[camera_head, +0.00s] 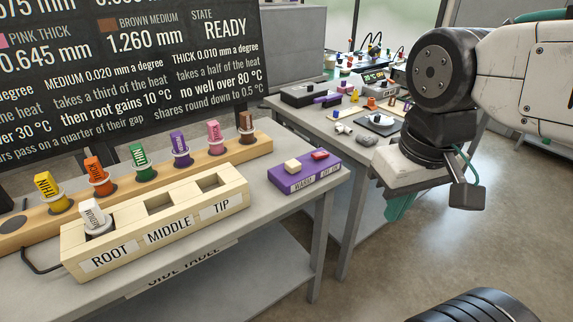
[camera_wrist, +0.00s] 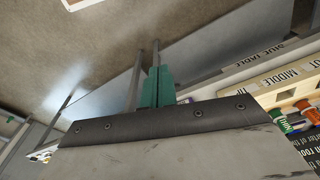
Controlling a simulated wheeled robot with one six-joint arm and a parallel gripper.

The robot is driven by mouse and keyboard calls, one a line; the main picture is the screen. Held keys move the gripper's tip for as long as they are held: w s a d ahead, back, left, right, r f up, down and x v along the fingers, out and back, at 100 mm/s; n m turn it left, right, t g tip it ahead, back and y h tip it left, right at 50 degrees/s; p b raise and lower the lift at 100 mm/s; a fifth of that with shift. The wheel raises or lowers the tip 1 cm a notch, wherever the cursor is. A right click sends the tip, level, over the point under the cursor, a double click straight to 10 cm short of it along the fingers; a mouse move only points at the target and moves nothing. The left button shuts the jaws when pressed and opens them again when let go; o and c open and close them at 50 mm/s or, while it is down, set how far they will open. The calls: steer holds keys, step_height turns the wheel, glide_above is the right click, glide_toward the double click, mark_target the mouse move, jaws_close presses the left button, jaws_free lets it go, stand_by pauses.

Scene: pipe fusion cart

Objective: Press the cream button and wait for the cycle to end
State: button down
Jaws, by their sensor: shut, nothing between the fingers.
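The cream button (camera_head: 292,166) sits on top of a purple box (camera_head: 305,179), left of a red button (camera_head: 319,155). The box stands at the right end of the grey side table, with a label reading WARM below the cream button. My gripper (camera_head: 398,208) hangs right of the box, clear of it, its green fingers pointing down and partly hidden behind my wrist. In the wrist view the green fingers (camera_wrist: 157,87) are together and empty. The buttons are not visible in the wrist view. The dark board (camera_head: 130,70) shows STATE READY.
A cream block (camera_head: 150,243) marked ROOT, MIDDLE, TIP holds a white piece (camera_head: 95,218) at ROOT; its other two sockets look empty. A wooden rack (camera_head: 215,167) of coloured pieces stands behind. Another table (camera_head: 340,125) with equipment is beyond. Open floor lies right.

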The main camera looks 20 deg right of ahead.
steer(key=w+a+m+t+y, duration=0.1)
steer(key=w+a+m+y, duration=0.3)
steer(key=w, duration=0.7)
steer(key=m+t, duration=0.6)
steer(key=m, duration=1.1)
glide_above(296, 164)
step_height(296, 164, down, 4)
steer(key=f, duration=0.1)
steer(key=shift+r, duration=0.25)
steer(key=shift+f+y, duration=0.1)
steer(key=shift+y, duration=0.2)
steer(key=shift+s+f, duration=0.1)
steer(key=shift+f, duration=4.15)
steer(key=shift+f, duration=0.15)
steer(key=shift+f, duration=0.3)
